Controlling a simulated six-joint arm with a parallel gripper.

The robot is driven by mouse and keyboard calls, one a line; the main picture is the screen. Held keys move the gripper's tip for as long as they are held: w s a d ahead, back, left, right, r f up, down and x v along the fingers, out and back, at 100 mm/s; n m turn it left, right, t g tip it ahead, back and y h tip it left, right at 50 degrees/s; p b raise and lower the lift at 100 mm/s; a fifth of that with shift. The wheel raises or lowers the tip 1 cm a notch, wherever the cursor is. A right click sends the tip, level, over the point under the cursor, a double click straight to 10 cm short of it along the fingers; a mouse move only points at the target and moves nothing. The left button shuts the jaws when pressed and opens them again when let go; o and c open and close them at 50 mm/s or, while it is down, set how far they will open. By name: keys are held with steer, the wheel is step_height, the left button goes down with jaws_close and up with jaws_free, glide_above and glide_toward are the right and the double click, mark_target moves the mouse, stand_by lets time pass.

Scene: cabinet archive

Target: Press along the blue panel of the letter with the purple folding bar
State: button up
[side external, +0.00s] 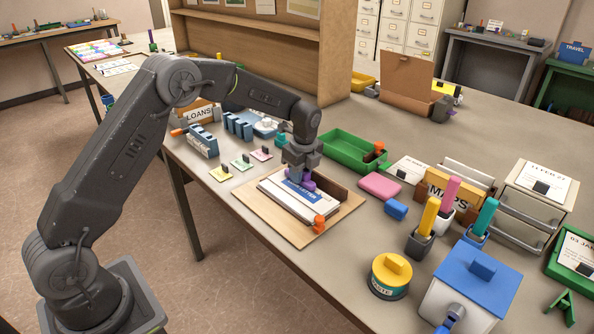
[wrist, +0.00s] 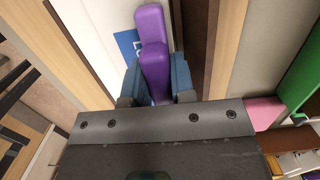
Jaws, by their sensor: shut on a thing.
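The purple folding bar (wrist: 153,65) is between the blue fingertips of my gripper (wrist: 158,85), which is shut on it. In the side view my gripper (side external: 301,172) points down over the letter, and the purple bar (side external: 303,180) shows at its tips. The letter (side external: 292,197) is white and lies on a wooden board (side external: 258,186). Part of its blue panel (side external: 297,191) shows beside the bar. In the wrist view the blue panel (wrist: 125,43) with white lettering peeks out left of the bar; the rest is hidden. I cannot tell whether the bar touches the letter.
A dark brown strip (side external: 328,185) stands along the board's far side. An orange-knobbed piece (side external: 319,224) sits at its near corner. A green tray (side external: 352,150), pink block (side external: 379,186) and blue block (side external: 396,209) lie to the right. Small colored cards (side external: 241,162) lie to the left.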

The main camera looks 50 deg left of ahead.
mark_target(313, 184)
steer(key=shift+s+d+f, duration=0.1)
steer(key=shift+d+f, duration=0.05)
steer(key=shift+d, duration=3.65)
steer(key=shift+a+r, duration=0.2)
steer(key=shift+a, duration=1.15)
steer(key=shift+a+f, duration=0.2)
steer(key=shift+a, duration=2.35)
steer(key=shift+a, duration=1.2)
steer(key=shift+r, duration=0.1)
steer(key=shift+r, duration=0.1)
steer(key=shift+r, duration=4)
steer(key=shift+d, duration=0.1)
